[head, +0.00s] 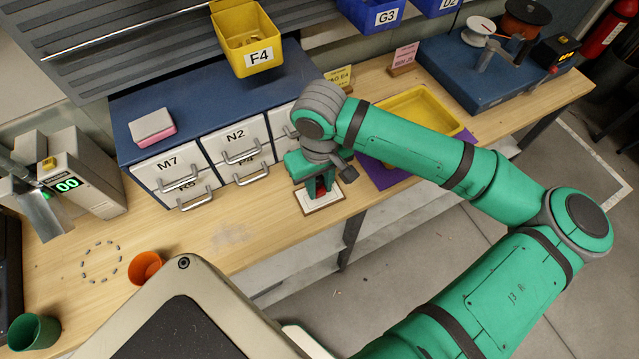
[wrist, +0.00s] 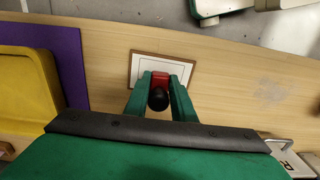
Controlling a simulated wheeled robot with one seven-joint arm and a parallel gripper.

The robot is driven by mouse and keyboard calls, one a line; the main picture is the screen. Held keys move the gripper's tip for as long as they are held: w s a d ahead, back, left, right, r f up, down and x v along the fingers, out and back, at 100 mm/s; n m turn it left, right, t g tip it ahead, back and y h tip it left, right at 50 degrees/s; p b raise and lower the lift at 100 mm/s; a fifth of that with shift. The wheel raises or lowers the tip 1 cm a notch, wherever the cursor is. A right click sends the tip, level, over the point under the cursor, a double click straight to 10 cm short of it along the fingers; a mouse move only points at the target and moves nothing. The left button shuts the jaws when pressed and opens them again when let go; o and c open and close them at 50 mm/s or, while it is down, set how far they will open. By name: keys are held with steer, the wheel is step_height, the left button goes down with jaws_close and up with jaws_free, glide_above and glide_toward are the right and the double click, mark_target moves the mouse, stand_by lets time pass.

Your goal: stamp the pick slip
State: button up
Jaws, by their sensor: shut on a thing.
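The pick slip (head: 310,204) is a white card with a brown border, lying on the wooden bench in front of the drawer cabinet. It also shows in the wrist view (wrist: 187,70). My gripper (head: 322,186) points down over the slip. In the wrist view its green fingers (wrist: 160,95) are shut on the stamp (wrist: 159,98), which has a black knob and a red body. The stamp is over the near edge and middle of the slip. I cannot tell whether its base touches the paper.
A drawer cabinet (head: 200,90) stands behind, with a pink and white sponge-like block (head: 152,127) on top. A yellow tray (head: 425,108) on a purple mat (head: 385,177) lies to the right. An orange cup (head: 146,267) stands at left. The bench (head: 230,235) left of the slip is clear.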

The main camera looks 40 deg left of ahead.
stand_by(0.5)
steer(key=shift+r, duration=3.45)
